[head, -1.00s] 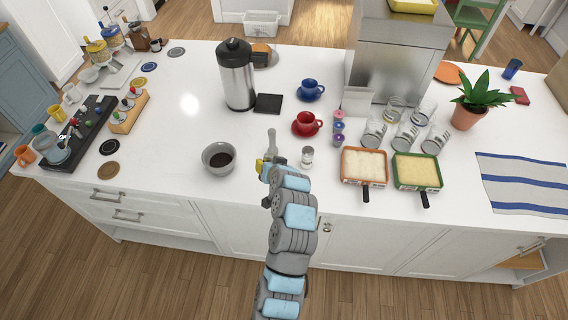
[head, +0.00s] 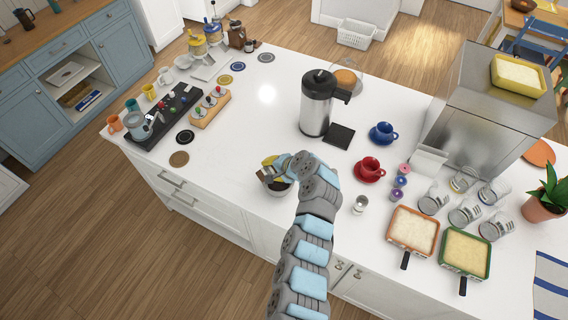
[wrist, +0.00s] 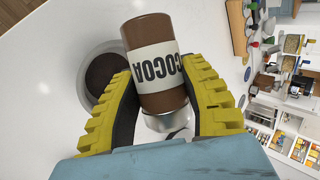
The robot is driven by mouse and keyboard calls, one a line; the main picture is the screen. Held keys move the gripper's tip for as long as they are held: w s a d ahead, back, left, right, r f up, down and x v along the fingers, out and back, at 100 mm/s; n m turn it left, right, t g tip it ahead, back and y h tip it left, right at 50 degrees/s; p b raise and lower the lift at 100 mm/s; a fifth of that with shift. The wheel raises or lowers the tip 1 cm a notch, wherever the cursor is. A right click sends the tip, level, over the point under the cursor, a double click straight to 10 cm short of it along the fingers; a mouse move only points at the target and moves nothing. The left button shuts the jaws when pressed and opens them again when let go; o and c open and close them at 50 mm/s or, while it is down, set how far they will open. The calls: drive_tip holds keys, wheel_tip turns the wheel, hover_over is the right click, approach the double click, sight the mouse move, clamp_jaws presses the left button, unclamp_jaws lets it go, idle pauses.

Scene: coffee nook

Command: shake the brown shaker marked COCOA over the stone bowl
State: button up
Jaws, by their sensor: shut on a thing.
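My gripper (head: 272,165) is shut on the brown COCOA shaker (wrist: 153,50), one yellow finger on each side of it in the wrist view. The shaker has a white band with dark lettering, upside down in that view, and a silver cap at the picture's lower end. The grey stone bowl (head: 283,193) is partly hidden under my gripper in the head view. The bowl also shows beyond the left finger in the wrist view (wrist: 84,53), with dark contents. The shaker is above or close beside the bowl; its exact tilt is hard to tell.
A steel flask (head: 315,105), a red cup (head: 369,168) and a small clear-sided shaker (head: 360,204) stand right of my gripper. A black tray (head: 165,118) and a wooden rack (head: 211,106) lie left.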

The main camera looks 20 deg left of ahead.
drive_tip(key=shift+a+r, duration=0.2)
drive_tip(key=shift+a, duration=0.5)
drive_tip(key=shift+w+g+y, duration=0.1)
drive_tip(key=shift+g+y, duration=0.2)
drive_tip(key=shift+d+f+m, duration=0.1)
drive_tip(key=shift+m, duration=0.2)
drive_tip(key=shift+f+g+y+b, duration=0.2)
drive_tip(key=shift+g+y+b, duration=0.1)
drive_tip(key=shift+b, duration=0.35)
drive_tip(key=shift+f+y+b, duration=0.1)
drive_tip(key=shift+y+b, duration=0.2)
drive_tip(key=shift+b, duration=0.55)
drive_tip(key=shift+m+g+b, duration=0.3)
drive_tip(key=shift+g+b, duration=0.1)
drive_tip(key=shift+b, duration=0.4)
drive_tip(key=y+b, duration=0.1)
drive_tip(key=b, duration=0.3)
drive_tip(key=shift+m+g, duration=0.3)
drive_tip(key=shift+g, duration=0.1)
drive_tip(key=shift+f+y+b, duration=0.15)
drive_tip(key=shift+y+b, duration=0.15)
drive_tip(key=shift+b, duration=0.9)
